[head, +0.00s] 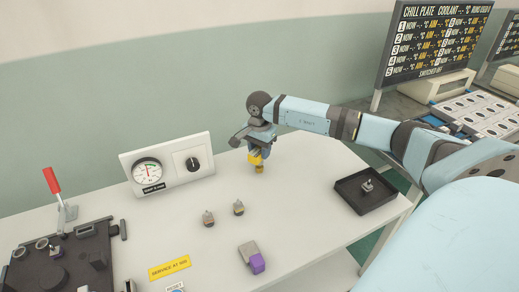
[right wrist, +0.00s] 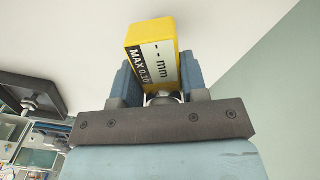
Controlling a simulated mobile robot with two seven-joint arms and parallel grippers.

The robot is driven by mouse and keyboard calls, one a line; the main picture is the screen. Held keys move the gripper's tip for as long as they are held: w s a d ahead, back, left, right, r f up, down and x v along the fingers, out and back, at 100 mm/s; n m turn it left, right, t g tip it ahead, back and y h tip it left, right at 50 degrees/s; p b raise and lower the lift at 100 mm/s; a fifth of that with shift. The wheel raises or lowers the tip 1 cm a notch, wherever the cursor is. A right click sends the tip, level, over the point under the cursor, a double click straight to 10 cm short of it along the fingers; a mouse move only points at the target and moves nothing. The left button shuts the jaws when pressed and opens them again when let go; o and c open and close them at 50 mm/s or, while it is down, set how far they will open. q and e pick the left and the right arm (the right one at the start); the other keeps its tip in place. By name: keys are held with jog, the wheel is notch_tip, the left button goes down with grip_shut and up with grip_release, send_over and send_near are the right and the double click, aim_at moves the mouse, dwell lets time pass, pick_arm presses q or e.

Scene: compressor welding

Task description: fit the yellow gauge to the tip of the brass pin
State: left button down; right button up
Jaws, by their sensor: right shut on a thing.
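The yellow gauge (head: 258,164) is between the fingers of my right gripper (head: 259,151), over the back of the white table. In the right wrist view the gauge (right wrist: 150,50) shows a "mm" display and a "MAX 0.10" label, with both blue fingers (right wrist: 160,85) shut on its sides. I cannot make out the brass pin for certain. Two small grey-and-brass parts (head: 208,218) (head: 238,207) stand on the table in front of the gauge, apart from it. Another small part (head: 367,185) sits in the black tray (head: 350,198) at right. My left gripper is out of view.
A white panel (head: 140,184) with a dial and knob stands at the back left. A dark fixture (head: 30,270) with a red-handled lever (head: 52,182) is at far left. A grey-and-purple block (head: 250,254) lies near the front. The table between block and tray is clear.

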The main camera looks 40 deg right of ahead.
pick_arm(q)
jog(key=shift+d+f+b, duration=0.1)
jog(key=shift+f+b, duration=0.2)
jog(key=shift+b, duration=0.15)
pick_arm(e)
jog(key=shift+f, duration=0.65)
jog(key=o, duration=1)
jog(key=shift+o, duration=1)
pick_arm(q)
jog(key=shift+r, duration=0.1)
pick_arm(e)
notch_tip(320, 180, up, 4)
jog(key=shift+f, duration=0.2)
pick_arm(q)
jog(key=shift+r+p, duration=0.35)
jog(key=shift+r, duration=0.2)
pick_arm(e)
notch_tip(320, 180, up, 10)
jog(key=shift+r, duration=0.2)
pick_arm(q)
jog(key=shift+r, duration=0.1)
